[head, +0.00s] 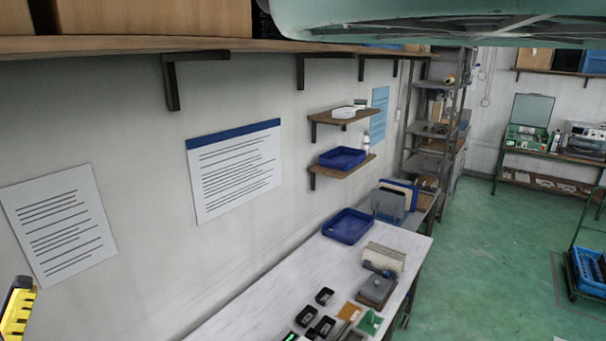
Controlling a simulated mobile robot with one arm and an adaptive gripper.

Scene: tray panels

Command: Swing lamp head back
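A large pale teal housing (400,15) with a ribbed grey underside hangs very close across the top right of the head view. It may be the lamp head, but its top is cut off and I cannot tell for sure. No lamp arm or joint shows clearly. My gripper is not in view.
Above are small wall shelves (345,168) and a long shelf (120,45). A yellow-black object (17,310) is cut off lower left. Green floor (480,265) is open at right.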

